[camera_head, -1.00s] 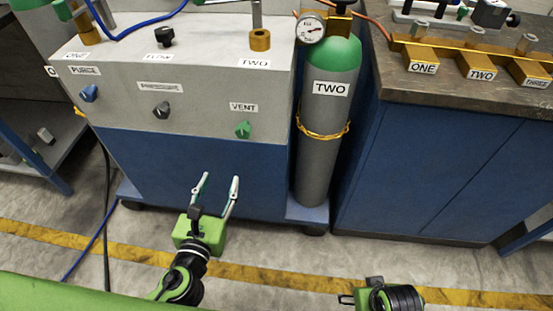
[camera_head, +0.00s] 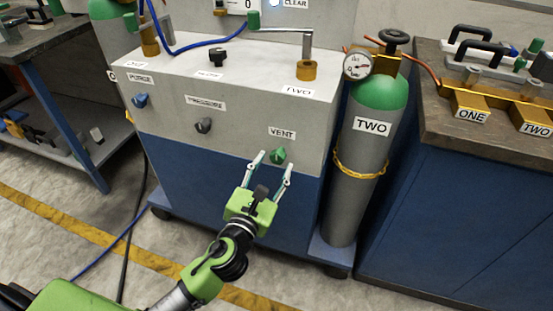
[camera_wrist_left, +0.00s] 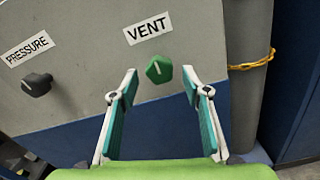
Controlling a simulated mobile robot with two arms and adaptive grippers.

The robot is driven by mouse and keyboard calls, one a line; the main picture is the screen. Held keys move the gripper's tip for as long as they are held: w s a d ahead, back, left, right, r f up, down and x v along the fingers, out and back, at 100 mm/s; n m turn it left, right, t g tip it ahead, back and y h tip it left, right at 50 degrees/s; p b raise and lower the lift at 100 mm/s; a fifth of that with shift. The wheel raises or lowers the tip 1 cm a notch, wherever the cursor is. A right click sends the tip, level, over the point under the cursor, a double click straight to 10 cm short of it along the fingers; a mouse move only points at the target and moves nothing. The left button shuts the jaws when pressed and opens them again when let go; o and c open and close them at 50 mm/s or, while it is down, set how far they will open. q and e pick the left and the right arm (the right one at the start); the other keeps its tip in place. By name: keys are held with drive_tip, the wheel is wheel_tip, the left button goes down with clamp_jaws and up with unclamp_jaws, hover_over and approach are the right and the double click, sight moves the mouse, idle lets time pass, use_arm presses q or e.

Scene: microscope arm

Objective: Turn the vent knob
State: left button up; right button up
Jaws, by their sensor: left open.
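The green vent knob (camera_head: 278,155) is on the front panel of the grey and blue cabinet, under the VENT label (camera_head: 282,133). In the left wrist view the knob (camera_wrist_left: 159,69) has a pale line on its face and sits just beyond and between the fingertips. My left gripper (camera_head: 273,160) is open and empty, its two fingers pointing up at the knob from just below. It also shows in the left wrist view (camera_wrist_left: 161,84). No finger visibly grips the knob. My right gripper is out of view.
The black pressure knob (camera_head: 203,125) and blue purge knob (camera_head: 140,100) are to the left on the panel. A grey cylinder with a green top (camera_head: 362,150) stands close on the right. A blue cabinet with a dark top (camera_head: 440,135) is further right.

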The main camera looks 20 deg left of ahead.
sight(276, 161)
use_arm(q)
drive_tip(key=shift+w+d, duration=0.1)
drive_tip(key=shift+w, duration=1.4)
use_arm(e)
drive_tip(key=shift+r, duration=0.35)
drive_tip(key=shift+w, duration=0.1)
use_arm(q)
drive_tip(key=c, duration=1.1)
